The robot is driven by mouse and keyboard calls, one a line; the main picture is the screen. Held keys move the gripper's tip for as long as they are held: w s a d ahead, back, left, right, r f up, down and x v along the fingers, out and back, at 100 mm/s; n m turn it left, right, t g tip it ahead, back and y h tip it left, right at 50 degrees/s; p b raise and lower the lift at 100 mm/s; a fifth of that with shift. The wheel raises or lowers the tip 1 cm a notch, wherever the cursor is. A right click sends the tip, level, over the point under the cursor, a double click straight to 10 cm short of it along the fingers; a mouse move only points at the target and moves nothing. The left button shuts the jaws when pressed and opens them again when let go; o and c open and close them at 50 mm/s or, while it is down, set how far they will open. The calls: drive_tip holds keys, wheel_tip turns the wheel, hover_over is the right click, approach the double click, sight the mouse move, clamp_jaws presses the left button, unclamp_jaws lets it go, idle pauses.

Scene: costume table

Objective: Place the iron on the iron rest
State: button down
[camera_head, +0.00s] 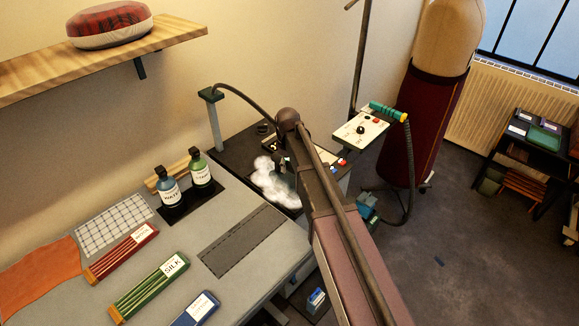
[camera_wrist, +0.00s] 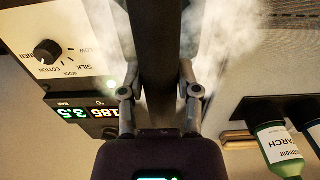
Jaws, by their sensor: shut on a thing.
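My gripper (camera_wrist: 160,72) is shut on a dark bar in the wrist view, which I take to be the handle (camera_wrist: 160,40) of the iron. The fingers lie on either side of it. The iron's body and soleplate are not clearly visible. White steam (camera_wrist: 225,35) rises around the held thing. In the head view my arm hides most of the gripper and iron, and steam (camera_head: 272,185) spreads over the dark station top (camera_head: 235,152) there. I cannot make out the iron rest for certain, or whether the iron touches the surface.
A control box with a dial (camera_wrist: 75,40) and a lit display (camera_wrist: 85,112) stands close on the left in the wrist view. A hose (camera_head: 250,95) arches over the station.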

drive_tip(key=shift+f, duration=0.1)
drive_tip(key=shift+c, duration=1.6)
unclamp_jaws()
wheel_tip(320, 180, up, 12)
drive_tip(key=p, duration=1.2)
drive_tip(key=s+d+m, duration=0.4)
drive_tip(key=s+d, duration=0.3)
drive_tip(key=s, duration=0.4)
drive_tip(key=s+d+m, duration=0.5)
drive_tip(key=s+d, duration=0.2)
drive_tip(key=s, duration=0.4)
drive_tip(key=shift+d, duration=0.4)
